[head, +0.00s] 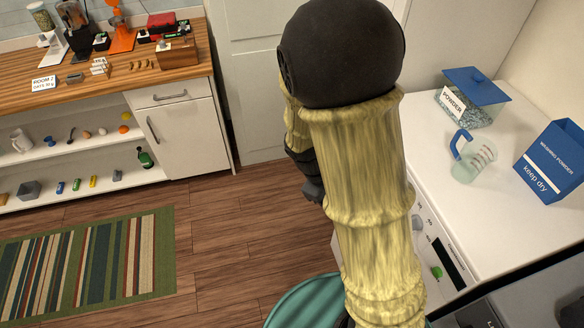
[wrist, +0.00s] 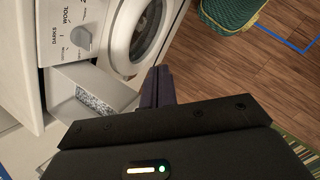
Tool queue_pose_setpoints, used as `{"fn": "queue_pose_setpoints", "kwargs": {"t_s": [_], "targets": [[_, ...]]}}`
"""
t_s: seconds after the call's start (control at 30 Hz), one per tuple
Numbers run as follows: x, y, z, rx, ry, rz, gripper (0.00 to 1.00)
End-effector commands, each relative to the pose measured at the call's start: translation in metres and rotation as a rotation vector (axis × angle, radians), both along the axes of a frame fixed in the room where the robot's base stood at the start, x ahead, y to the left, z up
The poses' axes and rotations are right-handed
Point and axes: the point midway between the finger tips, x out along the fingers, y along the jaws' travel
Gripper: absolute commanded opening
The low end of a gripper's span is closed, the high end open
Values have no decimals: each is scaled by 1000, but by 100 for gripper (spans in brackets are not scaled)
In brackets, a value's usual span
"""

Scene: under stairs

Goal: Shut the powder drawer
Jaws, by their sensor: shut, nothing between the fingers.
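The powder drawer (wrist: 112,86) stands pulled out of the white washing machine (wrist: 115,25) in the wrist view, with grey-white speckled powder (wrist: 93,103) inside. My gripper (wrist: 157,86) is shut and empty, just right of the drawer in that view. I cannot tell whether the fingers touch it. In the head view my gripper (head: 312,190) shows partly, left of my arm. The washing machine's control panel (head: 440,245) shows at the right, and my arm hides the drawer there.
A dial (wrist: 81,37) and the round door (wrist: 148,38) are near the drawer. A powder box (head: 472,98), a measuring cup (head: 473,160) and a washing powder carton (head: 553,162) stand on top of the machine. A teal round object (head: 300,302) is on the floor. Open wooden floor lies left.

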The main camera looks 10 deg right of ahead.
Motion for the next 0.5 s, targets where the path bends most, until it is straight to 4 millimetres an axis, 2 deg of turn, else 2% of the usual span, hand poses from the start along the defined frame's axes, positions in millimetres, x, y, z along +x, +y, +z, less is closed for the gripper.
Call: {"fn": "queue_pose_setpoints", "kwargs": {"t_s": [0.1, 0.3, 0.5], "targets": [[-12, 1, 13, 152, -107, -211, 0], [-25, 4, 39, 349, -294, -534, 0], [-30, 3, 57, 442, -414, -721, 0]]}}
